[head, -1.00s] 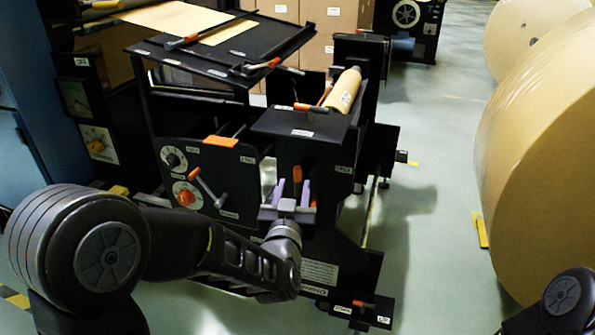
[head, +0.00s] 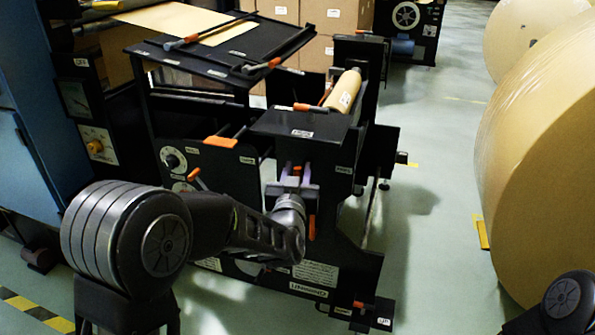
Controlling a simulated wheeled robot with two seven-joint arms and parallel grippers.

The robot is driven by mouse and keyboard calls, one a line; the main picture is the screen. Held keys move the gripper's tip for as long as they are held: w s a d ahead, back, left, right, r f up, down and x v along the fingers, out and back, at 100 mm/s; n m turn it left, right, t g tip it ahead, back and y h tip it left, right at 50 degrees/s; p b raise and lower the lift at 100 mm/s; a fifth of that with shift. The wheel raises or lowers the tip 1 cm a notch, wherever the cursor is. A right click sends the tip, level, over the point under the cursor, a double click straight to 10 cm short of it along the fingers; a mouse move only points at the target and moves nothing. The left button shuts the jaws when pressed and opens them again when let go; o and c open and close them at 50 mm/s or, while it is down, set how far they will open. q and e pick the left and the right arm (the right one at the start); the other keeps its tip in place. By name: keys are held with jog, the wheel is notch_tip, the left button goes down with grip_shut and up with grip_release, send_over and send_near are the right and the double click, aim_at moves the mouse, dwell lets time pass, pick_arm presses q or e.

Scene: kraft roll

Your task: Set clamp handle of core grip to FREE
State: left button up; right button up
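A dark unwind machine stands in the middle, with a kraft roll (head: 344,92) on its top. Several orange-tipped handles show on it. One is an upright orange lever (head: 312,227) on the front, just below and right of my gripper. Another is an angled handle (head: 196,178) by the dials on the left panel. Labels are too small to read, so I cannot tell which is the clamp handle. My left gripper (head: 295,172) is at the front block, its two pale purple fingers apart, pointing into the machine. What lies between the fingers is mostly hidden. My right gripper is out of view.
Large kraft rolls (head: 545,170) stand on the right. A blue cabinet (head: 35,120) is at the left. A sloped tray (head: 225,62) overhangs the machine's left side. Cartons (head: 335,17) stand behind. The floor (head: 430,190) between machine and rolls is clear.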

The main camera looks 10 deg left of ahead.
pick_arm(q)
grip_shut()
jog(key=shift+d+m, duration=0.15)
jog(key=shift+m, duration=0.25)
jog(key=d+f+m+h+b, duration=0.1)
jog(key=m, duration=0.5)
jog(key=d+f+m+t+h+b, duration=0.1)
jog(key=m, duration=0.6)
jog(key=d+f+m+t+h+b, duration=0.1)
jog(key=m+h, duration=0.1)
jog(key=m, duration=0.4)
jog(key=shift+s+d+f+m, duration=0.1)
jog(key=shift+f+m, duration=0.1)
jog(key=shift+m, duration=0.1)
dwell(0.4)
jog(key=shift+o, duration=1.1)
grip_release()
